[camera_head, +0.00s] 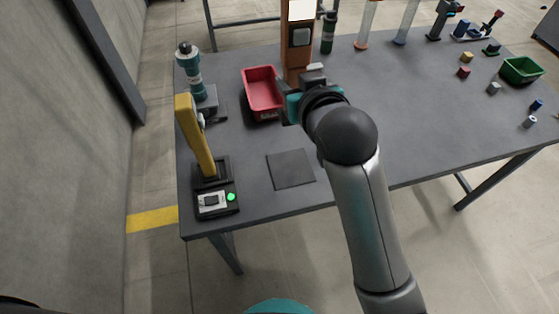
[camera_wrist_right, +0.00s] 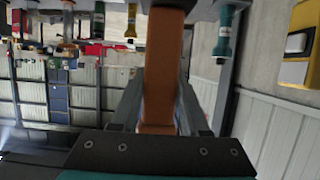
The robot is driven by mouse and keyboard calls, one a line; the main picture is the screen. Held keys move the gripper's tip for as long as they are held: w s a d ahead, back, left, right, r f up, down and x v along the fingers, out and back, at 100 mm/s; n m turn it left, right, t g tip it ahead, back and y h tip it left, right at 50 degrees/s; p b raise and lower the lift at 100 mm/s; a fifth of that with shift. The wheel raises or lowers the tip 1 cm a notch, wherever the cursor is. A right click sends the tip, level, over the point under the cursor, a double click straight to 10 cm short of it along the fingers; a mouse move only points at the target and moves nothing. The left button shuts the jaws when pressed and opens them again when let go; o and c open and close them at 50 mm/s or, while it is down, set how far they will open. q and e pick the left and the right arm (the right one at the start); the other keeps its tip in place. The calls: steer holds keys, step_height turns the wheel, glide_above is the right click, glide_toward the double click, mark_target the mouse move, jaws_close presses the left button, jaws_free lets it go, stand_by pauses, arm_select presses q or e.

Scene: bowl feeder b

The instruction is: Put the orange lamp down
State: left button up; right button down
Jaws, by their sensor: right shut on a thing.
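The orange lamp (camera_head: 297,55) is a tall orange post with a pale top and a grey panel, upright near the middle back of the table in the head view. My right gripper (camera_head: 305,84) is shut on its lower part. In the right wrist view the orange post (camera_wrist_right: 163,65) runs between the two fingers of my right gripper (camera_wrist_right: 160,108). The lamp's foot is hidden behind my gripper, so I cannot tell whether it touches the table. My left gripper is not in view.
On the grey table (camera_head: 410,125), a red bin (camera_head: 260,84) stands just left of the lamp. A yellow lamp (camera_head: 196,138) on a black base and a teal bottle (camera_head: 191,75) stand at the left. A dark square mat (camera_head: 291,169) lies in front. Several small blocks and a green bin (camera_head: 521,69) are right.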

steer(key=shift+d+f+b, duration=0.1)
steer(key=shift+f+b, duration=2.75)
steer(key=shift+f, duration=6.55)
steer(key=shift+f, duration=0.2)
steer(key=shift+c, duration=2)
jaws_free()
